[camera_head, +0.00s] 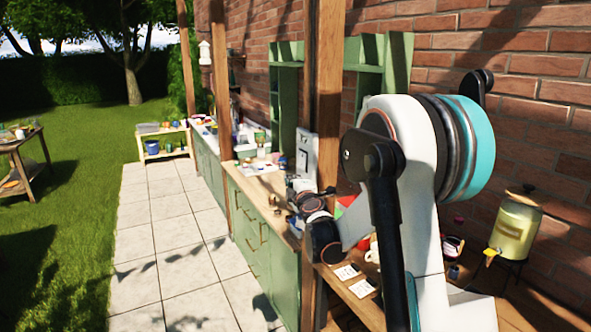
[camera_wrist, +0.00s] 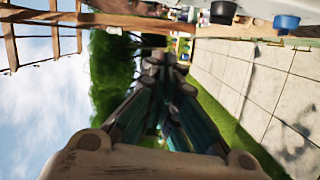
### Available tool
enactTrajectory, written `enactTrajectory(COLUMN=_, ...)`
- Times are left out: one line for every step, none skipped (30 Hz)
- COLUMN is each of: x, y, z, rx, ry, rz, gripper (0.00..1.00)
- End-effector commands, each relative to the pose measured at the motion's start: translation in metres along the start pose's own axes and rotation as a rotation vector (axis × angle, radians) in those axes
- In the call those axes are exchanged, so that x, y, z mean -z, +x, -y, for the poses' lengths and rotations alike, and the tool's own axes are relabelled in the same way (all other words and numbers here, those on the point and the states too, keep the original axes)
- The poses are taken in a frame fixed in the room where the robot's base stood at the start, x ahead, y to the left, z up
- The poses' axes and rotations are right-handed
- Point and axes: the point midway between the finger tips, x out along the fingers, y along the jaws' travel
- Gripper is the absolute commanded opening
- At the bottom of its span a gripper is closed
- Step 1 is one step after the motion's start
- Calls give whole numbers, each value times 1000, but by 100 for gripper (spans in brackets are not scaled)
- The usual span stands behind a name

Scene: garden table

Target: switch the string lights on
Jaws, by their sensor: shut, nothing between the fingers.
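I cannot make out any string lights or their switch in either view. A pale upright panel (camera_head: 307,150) with a small dark shape on it stands against a wooden post above the counter; I cannot tell what it is. My gripper (camera_wrist: 165,62) shows in the wrist view with its dark fingers together and nothing between them. It points past the counter toward the hedge, and that view is turned on its side. In the head view my arm covers much of the right side, and the fingertips are hard to tell among the dark parts over the counter.
A green cabinet counter (camera_head: 264,185) runs along the brick wall (camera_head: 520,90), with wooden posts (camera_head: 329,100) in front. A yellow drink dispenser (camera_head: 514,228) stands at the right. White cards (camera_head: 348,271) lie on the near wooden top. The paved path (camera_head: 165,235) at left is clear.

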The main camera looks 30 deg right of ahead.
Motion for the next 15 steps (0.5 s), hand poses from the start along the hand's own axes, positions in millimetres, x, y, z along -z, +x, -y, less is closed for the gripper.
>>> enactTrajectory(x=0, y=0, z=0, rx=0, ry=0, rz=0, gripper=0)
enactTrajectory(x=0, y=0, z=0, rx=0, ry=0, rz=0, gripper=0)
enactTrajectory(x=0, y=0, z=0, rx=0, ry=0, rz=0, gripper=0)
enactTrajectory(x=0, y=1, z=0, rx=0, ry=0, rz=0, gripper=0)
enactTrajectory(x=0, y=2, z=0, rx=0, ry=0, rz=0, gripper=0)
enactTrajectory(x=0, y=5, z=0, rx=0, ry=1, rz=0, gripper=0)
enactTrajectory(x=0, y=8, z=0, rx=0, ry=1, rz=0, gripper=0)
enactTrajectory(x=0, y=11, z=0, rx=0, ry=1, rz=0, gripper=0)
enactTrajectory(x=0, y=16, z=0, rx=0, ry=1, rz=0, gripper=0)
enactTrajectory(x=0, y=21, z=0, rx=0, ry=0, rz=0, gripper=0)
enactTrajectory(x=0, y=26, z=0, rx=0, ry=0, rz=0, gripper=0)
enactTrajectory(x=0, y=33, z=0, rx=0, ry=-1, rz=-1, gripper=0)
enactTrajectory(x=0, y=39, z=0, rx=0, ry=-1, rz=-1, gripper=0)
enactTrajectory(x=1, y=45, z=0, rx=0, ry=-1, rz=-1, gripper=0)
enactTrajectory(x=1, y=53, z=0, rx=0, ry=0, rz=-1, gripper=0)
